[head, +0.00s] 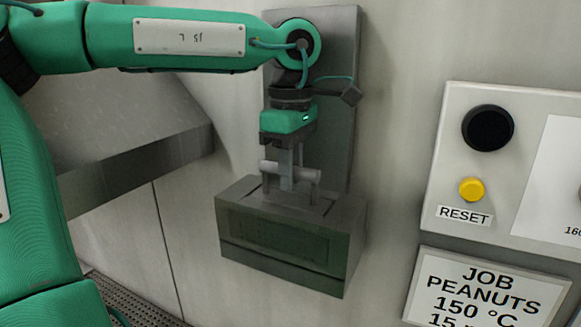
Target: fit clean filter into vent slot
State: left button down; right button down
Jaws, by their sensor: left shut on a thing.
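My left gripper (288,183) points straight down and is shut on the grey bar handle of the filter (270,168). The handle stands on short posts directly above the top of a grey metal vent box (230,208) on the wall. The slot in the box's top is around the base of the handle. The filter's body is hidden by the box, so I cannot tell how deep it sits. A dark greenish grid panel (275,238) shows on the box's front. My right gripper is not in view.
A tall metal plate (338,100) rises behind the vent box. At right are a control panel with a black knob (488,128) and a yellow reset button (471,189), and a job sign (485,290) below. A sloped metal chute (130,165) is at left.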

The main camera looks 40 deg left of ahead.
pick_arm(q)
jog(key=shift+f, duration=0.1)
jog(key=c, duration=1.3)
grip_release()
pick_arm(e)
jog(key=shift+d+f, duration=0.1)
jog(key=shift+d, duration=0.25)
pick_arm(q)
jog(key=shift+r, duration=0.3)
notch_tip(320, 180, up, 12)
jog(key=b, duration=0.3)
jog(key=shift+f, duration=0.15)
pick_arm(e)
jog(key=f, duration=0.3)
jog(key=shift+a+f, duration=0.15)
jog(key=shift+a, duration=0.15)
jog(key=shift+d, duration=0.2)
